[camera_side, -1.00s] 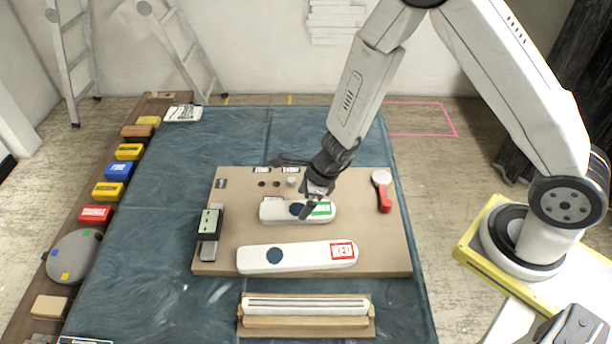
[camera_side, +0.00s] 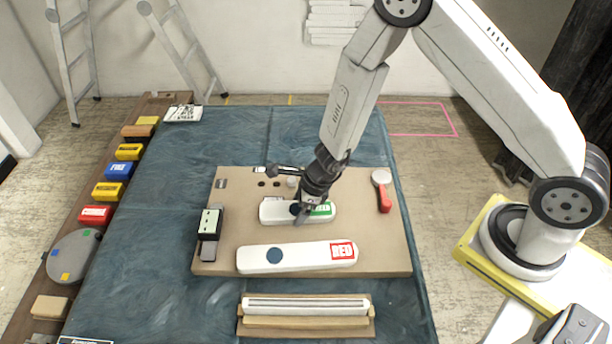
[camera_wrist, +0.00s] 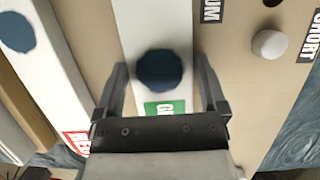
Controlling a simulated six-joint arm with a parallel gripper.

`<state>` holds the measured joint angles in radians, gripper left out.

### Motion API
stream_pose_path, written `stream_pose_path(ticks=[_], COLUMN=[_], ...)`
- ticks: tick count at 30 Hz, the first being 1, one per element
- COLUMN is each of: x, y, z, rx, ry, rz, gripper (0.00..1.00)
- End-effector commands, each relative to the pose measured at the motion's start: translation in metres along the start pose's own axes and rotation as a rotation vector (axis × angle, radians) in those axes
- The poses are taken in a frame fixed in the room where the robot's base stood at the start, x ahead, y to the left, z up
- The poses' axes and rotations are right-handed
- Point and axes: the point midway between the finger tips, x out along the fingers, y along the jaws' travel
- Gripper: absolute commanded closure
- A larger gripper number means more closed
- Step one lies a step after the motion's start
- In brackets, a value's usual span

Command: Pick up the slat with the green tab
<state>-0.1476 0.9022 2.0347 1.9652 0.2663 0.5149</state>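The slat with the green tab (camera_side: 272,212) is a short white bar with a dark blue round spot, lying flat on the tan board (camera_side: 225,262). It also shows in the wrist view (camera_wrist: 148,30), with its green tab (camera_wrist: 165,107) close to my gripper's base. My gripper (camera_side: 299,221) is over this slat. In the wrist view my gripper (camera_wrist: 163,75) is open, one finger on each side of the slat near the blue spot. I cannot tell whether the fingers touch it. The longer slat with the red tab (camera_side: 305,257) lies nearer the front, apart from it.
A red-handled piece (camera_side: 384,198) lies at the board's right, and a grey and pale green block (camera_side: 210,225) at its left. A small white knob (camera_wrist: 270,43) stands behind the slat. A wooden holder (camera_side: 305,322) with a white bar lies in front.

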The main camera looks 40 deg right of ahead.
Motion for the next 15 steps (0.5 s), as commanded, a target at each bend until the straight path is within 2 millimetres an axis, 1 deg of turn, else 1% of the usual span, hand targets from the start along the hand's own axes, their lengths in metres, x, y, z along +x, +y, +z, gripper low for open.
stream_pose_path(ticks=[1,2,3,6,15], x=[-0.0001,-0.0001,-0.0001,-0.0001,-0.0008], y=[0.0000,0.0000,0.0000,0.0000,-0.0001], z=[0.0000,0.0000,0.0000,0.0000,0.0005], rx=[0.000,0.000,0.000,0.000,0.000], ry=[0.000,0.000,0.000,0.000,-0.001], rz=[0.000,0.000,0.000,0.000,0.000], gripper=[0.29,0.38,0.51,0.80,0.80])
